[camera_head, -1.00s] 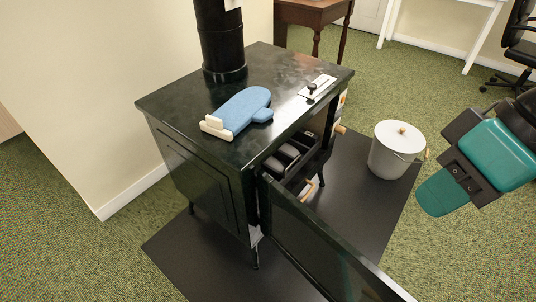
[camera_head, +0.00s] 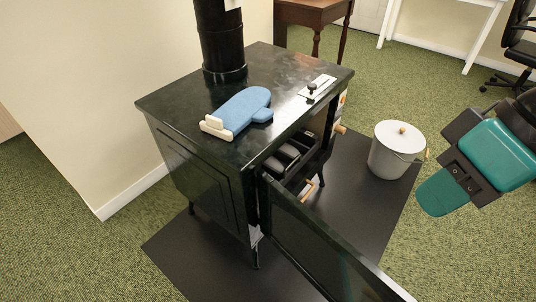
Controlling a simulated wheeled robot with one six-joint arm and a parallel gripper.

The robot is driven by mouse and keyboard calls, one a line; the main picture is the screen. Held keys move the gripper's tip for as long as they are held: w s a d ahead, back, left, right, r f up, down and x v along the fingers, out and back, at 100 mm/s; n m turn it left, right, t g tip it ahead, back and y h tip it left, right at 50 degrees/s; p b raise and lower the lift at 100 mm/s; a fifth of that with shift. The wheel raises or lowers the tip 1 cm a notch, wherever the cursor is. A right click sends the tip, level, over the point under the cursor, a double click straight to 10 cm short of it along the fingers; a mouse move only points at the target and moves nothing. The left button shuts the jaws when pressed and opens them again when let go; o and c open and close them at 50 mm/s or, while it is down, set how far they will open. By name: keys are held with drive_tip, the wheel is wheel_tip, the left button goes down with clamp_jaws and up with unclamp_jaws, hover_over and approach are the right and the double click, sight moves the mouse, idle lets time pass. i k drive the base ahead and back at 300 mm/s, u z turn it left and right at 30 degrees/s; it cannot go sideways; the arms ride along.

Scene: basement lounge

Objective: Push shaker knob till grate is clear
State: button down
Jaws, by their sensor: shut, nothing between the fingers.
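The black stove (camera_head: 245,100) stands with its front door (camera_head: 315,235) swung open toward me. Inside the opening are dark grey lumps or logs (camera_head: 283,158); the grate's surface and any ash on it cannot be made out. A round wooden knob (camera_head: 340,129) sticks out from the stove's right side. A small wooden handle (camera_head: 307,191) shows lower, behind the door's top edge. I cannot tell for certain which is the shaker knob. My gripper (camera_head: 438,194), with teal fingers, is shut and empty at the right, in the air and well apart from the stove and both knobs.
A blue mitt (camera_head: 243,107) with a cream cuff lies on the stove top near a black knob on a pale plate (camera_head: 317,86). A lidded white bucket (camera_head: 396,150) stands between the stove and my gripper. The dark floor mat (camera_head: 368,212) is otherwise mostly clear.

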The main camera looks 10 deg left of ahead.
sight(343, 130)
drive_tip(key=z, duration=2.35)
drive_tip(key=i, duration=1.8)
drive_tip(key=u, duration=3.7)
drive_tip(key=i, duration=0.5)
drive_tip(key=z, duration=0.1)
